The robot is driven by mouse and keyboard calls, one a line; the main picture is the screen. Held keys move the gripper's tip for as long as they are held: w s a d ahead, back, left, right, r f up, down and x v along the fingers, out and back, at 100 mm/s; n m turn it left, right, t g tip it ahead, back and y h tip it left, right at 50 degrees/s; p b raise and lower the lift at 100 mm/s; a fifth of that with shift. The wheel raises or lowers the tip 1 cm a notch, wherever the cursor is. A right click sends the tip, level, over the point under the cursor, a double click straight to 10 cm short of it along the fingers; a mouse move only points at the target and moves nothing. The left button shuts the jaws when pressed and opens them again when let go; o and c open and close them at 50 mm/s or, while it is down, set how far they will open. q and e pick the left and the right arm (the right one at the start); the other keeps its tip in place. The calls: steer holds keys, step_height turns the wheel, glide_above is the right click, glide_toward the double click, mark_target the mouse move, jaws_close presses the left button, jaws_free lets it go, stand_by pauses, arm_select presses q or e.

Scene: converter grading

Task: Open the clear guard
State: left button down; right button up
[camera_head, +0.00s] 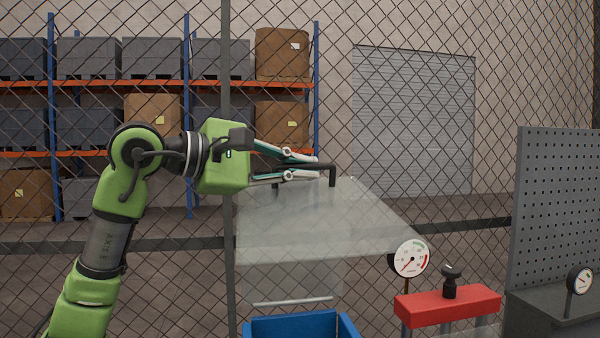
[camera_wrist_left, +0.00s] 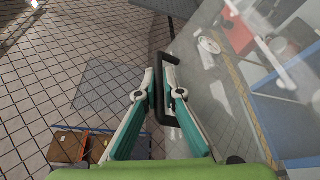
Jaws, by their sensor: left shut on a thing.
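The clear guard (camera_head: 330,225) is a see-through panel in the middle of the head view. Its upper part slopes up toward the back, and a black bar handle (camera_head: 332,176) is fixed near its upper edge. My left gripper (camera_head: 318,167) reaches in from the left, with its fingers shut on the handle. In the left wrist view the handle (camera_wrist_left: 159,88) runs between the two teal-and-white fingers, and the clear panel (camera_wrist_left: 215,90) lies to the right of them. My right gripper is in neither view.
A blue bin (camera_head: 300,326) stands below the guard. To the right are a dial gauge (camera_head: 411,260), a red block with a black knob (camera_head: 447,305), a grey pegboard (camera_head: 557,210) and a second gauge (camera_head: 580,281). A wire fence (camera_head: 400,120) stands behind, with shelves beyond.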

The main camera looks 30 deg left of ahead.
arm_select(q)
steer(key=c, duration=2.4)
jaws_free()
steer(key=shift+c, duration=0.2)
steer(key=shift+a, duration=0.1)
steer(key=shift+s, duration=0.1)
steer(key=v, duration=1.2)
steer(key=shift+r, duration=0.1)
steer(key=r+v, duration=0.1)
steer(key=v, duration=1.4)
steer(key=shift+a+r, duration=0.25)
steer(key=shift+a, duration=0.3)
